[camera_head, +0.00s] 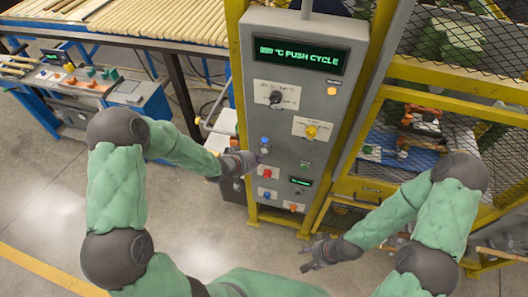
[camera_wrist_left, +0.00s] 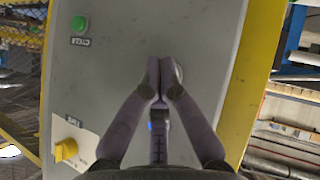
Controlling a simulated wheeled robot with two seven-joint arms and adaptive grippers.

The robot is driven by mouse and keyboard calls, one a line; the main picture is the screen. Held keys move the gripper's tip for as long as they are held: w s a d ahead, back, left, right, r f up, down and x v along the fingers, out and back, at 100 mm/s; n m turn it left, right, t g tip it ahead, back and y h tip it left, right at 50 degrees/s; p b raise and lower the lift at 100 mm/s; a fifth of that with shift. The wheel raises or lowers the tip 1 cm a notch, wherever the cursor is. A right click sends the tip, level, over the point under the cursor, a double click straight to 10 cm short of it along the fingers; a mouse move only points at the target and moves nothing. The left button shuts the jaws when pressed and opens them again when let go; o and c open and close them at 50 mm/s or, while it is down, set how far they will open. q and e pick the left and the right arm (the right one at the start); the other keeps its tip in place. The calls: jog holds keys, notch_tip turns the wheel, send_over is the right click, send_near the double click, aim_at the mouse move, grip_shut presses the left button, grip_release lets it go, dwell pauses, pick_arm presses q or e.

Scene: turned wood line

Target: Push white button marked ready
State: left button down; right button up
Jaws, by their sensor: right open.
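A grey control panel (camera_head: 292,150) with a green-lit display reading PUSH CYCLE stands in front of me. My left gripper (camera_head: 250,160) is at its left side, beside a small blue light (camera_head: 265,140). In the left wrist view the two fingers (camera_wrist_left: 162,80) are pressed together with nothing visible between them. A pale round button (camera_wrist_left: 178,72) shows partly behind the fingertips; its label is hidden, and I cannot tell whether they touch it. A green button (camera_wrist_left: 79,23) marked CYCLE is clear of them. My right gripper (camera_head: 318,252) is open and empty, low in front of the panel.
The panel also has a black knob (camera_head: 275,97), a yellow knob (camera_head: 310,132), a red button (camera_head: 267,173) and an orange one (camera_head: 293,208). Yellow framing with mesh stands at right. A rack of wooden rods (camera_head: 150,20) is at back left. Floor is clear at lower left.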

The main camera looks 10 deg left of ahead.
pick_arm(q)
jog(key=s, duration=0.5)
jog(key=shift+a, duration=0.1)
dwell(0.9)
jog(key=s+d+f+g+b, duration=0.2)
jog(key=s+f+b, duration=0.4)
jog(key=f, duration=0.5)
jog(key=s+d+f+g+y+b, duration=0.1)
jog(key=s+f+b, duration=0.5)
jog(key=f, duration=0.6)
jog(key=s+d+f+g+b, duration=0.2)
jog(key=s+f+g+b, duration=0.3)
jog(key=s+f, duration=0.3)
notch_tip(320, 180, down, 4)
jog(key=shift+s+d+r+g+b, duration=0.2)
jog(key=shift+s+d+g+b, duration=0.1)
jog(key=shift+s+d+b, duration=0.15)
jog(key=shift+w+a, duration=0.1)
jog(key=shift+w, duration=0.05)
